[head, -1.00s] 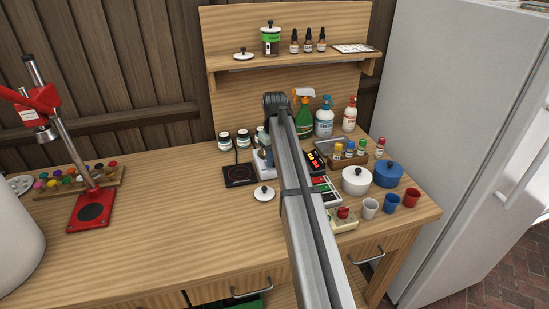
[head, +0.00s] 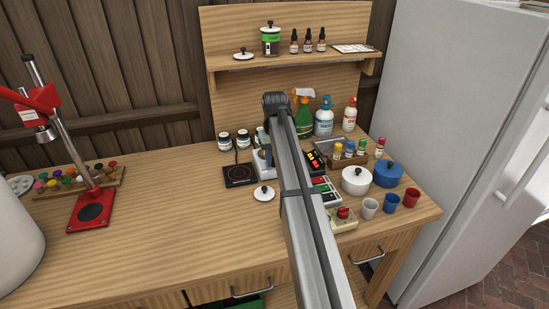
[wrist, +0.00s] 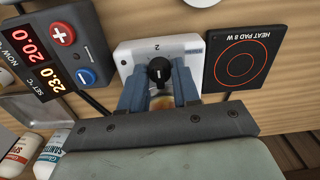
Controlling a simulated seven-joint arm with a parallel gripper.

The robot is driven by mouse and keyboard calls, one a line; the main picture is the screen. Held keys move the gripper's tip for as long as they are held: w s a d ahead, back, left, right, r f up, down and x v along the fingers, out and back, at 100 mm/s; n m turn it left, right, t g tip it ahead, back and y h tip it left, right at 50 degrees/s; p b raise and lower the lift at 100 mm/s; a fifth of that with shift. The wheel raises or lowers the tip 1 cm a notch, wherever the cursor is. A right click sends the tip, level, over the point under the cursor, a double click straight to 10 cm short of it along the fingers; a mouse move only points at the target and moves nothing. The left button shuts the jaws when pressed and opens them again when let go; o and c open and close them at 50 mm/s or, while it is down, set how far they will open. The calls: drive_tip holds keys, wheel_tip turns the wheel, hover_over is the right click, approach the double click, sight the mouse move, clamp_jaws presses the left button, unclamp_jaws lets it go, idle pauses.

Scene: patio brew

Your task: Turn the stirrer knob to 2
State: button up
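The black stirrer knob (wrist: 159,70) sits on the white top of the stirrer (wrist: 128,58) in the wrist view, with a light mark on its face. A printed "2" (wrist: 157,47) is on the stirrer just beyond the knob. My gripper (wrist: 160,82) has its two blue fingers on either side of the knob, their tips close to its sides. I cannot tell whether they press on it. In the head view the stirrer (head: 262,162) shows only in part, beside my arm, which hides the gripper's fingers and the knob.
The black heat pad (wrist: 242,60) lies right of the stirrer, and the temperature controller (wrist: 58,48) stands left of it in the wrist view. A white lid (head: 264,194), a white pot (head: 355,181) and spray bottles (head: 324,120) are nearby. The table's left middle is clear.

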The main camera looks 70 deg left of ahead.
drive_tip(key=o, duration=0.4)
drive_tip(key=shift+c, duration=0.2)
drive_tip(key=shift+r, duration=0.1)
wheel_tip(320, 180, up, 14)
drive_tip(key=shift+f, duration=0.2)
idle(0.6)
